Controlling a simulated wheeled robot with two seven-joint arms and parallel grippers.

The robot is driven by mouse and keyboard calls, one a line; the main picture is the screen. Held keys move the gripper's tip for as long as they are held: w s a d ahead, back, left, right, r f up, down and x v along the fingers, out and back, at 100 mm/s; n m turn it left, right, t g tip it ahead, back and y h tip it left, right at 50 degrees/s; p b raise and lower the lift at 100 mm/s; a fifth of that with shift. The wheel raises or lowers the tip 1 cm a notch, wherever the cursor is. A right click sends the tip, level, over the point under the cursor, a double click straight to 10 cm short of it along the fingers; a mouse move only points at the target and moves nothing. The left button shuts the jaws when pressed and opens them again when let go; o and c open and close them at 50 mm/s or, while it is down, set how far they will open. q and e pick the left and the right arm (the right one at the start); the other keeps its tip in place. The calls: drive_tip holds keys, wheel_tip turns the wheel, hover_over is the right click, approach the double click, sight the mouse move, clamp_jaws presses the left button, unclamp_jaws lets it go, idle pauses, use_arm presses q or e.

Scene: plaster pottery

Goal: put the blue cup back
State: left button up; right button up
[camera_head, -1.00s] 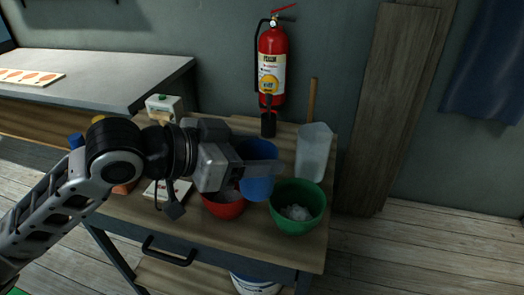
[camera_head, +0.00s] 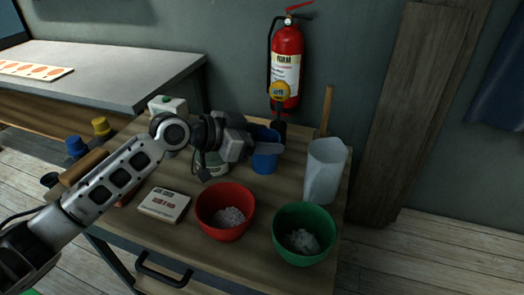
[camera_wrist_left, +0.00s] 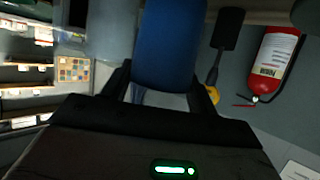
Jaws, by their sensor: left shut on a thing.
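The blue cup (camera_head: 265,161) is at the back of the wooden table in the head view, behind the red bowl. My left gripper (camera_head: 262,147) is shut on the cup near its upper part; its fingers and wrist hide some of the cup. In the left wrist view the blue cup (camera_wrist_left: 168,45) fills the space between the two dark fingers of the left gripper (camera_wrist_left: 168,85). I cannot tell whether the cup's base touches the table. My right gripper is in neither view.
A red bowl (camera_head: 224,227) and a green bowl (camera_head: 304,250), both with whitish contents, stand in front. A clear pitcher (camera_head: 324,172) stands to the right of the cup. A small box (camera_head: 164,205) lies left of the red bowl. A fire extinguisher (camera_head: 286,70) hangs behind.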

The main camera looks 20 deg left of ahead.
use_arm(q)
drive_tip(key=shift+w+a+f, duration=0.2)
drive_tip(key=shift+w+f, duration=0.35)
drive_tip(key=shift+f, duration=0.1)
drive_tip(key=f, duration=0.3)
drive_tip(key=shift+w+a, duration=0.1)
drive_tip(key=shift+w, duration=0.1)
drive_tip(key=shift+f, duration=0.3)
drive_tip(key=shift+f, duration=0.2)
drive_tip(key=o, duration=1)
drive_tip(key=shift+r, duration=0.2)
drive_tip(key=shift+b+v, duration=0.85)
drive_tip(key=shift+v, duration=5.15)
